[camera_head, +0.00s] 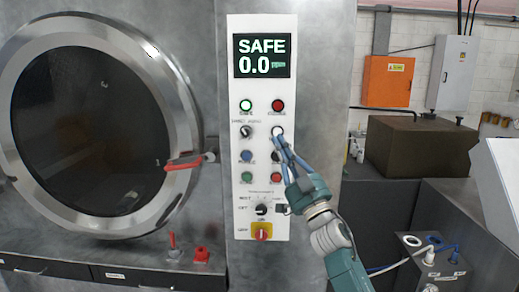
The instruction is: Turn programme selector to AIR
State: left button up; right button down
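A tall white control panel (239,60) stands on the steel machine front. Low on the panel is a black rotary selector (262,209), with small labels around it that are too small to read surely. A second black knob (247,132) is higher up on the left. My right gripper (281,142) points up in front of the panel's right side, above the lower selector and just below a white round button (277,131). Its fingers are close together and seem empty; contact with the panel cannot be told. My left gripper is not in view.
A display (262,55) reads SAFE 0.0. Red, green and blue buttons line the panel, and a red-and-yellow switch (262,231) sits at its bottom. A round door (85,130) with a red handle (185,162) is at the left. Tanks and tubing stand at right.

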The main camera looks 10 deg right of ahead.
aim_at(261, 209)
jog(key=i+j+z, duration=0.2)
jog(key=j, duration=0.25)
jog(key=i+j+z, duration=0.2)
jog(key=j, duration=0.3)
jog(key=j+z, duration=0.2)
jog(key=j, duration=0.25)
